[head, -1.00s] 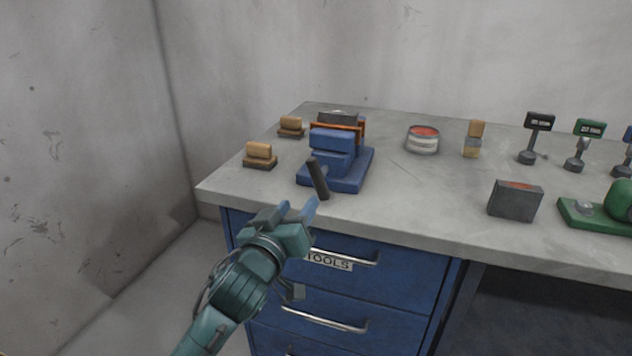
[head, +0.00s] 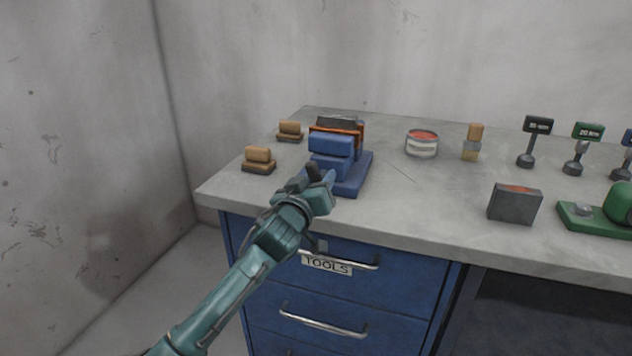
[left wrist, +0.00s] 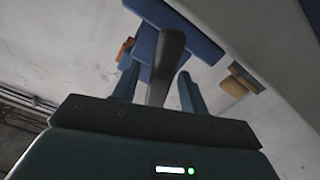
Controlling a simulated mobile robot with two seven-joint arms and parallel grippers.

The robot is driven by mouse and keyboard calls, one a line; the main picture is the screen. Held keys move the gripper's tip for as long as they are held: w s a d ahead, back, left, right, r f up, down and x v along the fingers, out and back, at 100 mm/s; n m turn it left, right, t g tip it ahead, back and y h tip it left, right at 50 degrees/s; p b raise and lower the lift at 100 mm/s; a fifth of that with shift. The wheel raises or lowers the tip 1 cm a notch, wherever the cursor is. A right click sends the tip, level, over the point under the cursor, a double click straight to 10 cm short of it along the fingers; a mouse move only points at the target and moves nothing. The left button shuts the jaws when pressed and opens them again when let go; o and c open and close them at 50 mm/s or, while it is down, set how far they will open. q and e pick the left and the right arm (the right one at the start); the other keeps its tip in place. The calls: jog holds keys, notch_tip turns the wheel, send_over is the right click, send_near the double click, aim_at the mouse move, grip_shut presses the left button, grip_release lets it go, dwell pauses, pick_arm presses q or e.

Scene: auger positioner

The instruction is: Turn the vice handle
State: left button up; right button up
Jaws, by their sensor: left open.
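The blue vice (head: 345,162) stands near the left front part of the bench, with an orange and dark block in its jaws. Its dark handle (head: 313,171) is at the front, its lower part hidden by my gripper. My left gripper (head: 322,183) is open at the handle. In the left wrist view the dark bar of the handle (left wrist: 166,62) runs between the two blue fingers of my gripper (left wrist: 157,88), with gaps visible on either side. The vice's blue body (left wrist: 185,25) shows beyond. My right gripper is not in view.
Two wooden-topped brushes or blocks (head: 258,160) lie left of the vice. Blue drawers (head: 400,290) with metal pulls are below the bench's front edge.

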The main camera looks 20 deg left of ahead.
pick_arm(q)
jog(key=shift+c, duration=0.4)
grip_shut()
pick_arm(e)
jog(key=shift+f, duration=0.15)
pick_arm(q)
jog(key=shift+m+p, duration=0.3)
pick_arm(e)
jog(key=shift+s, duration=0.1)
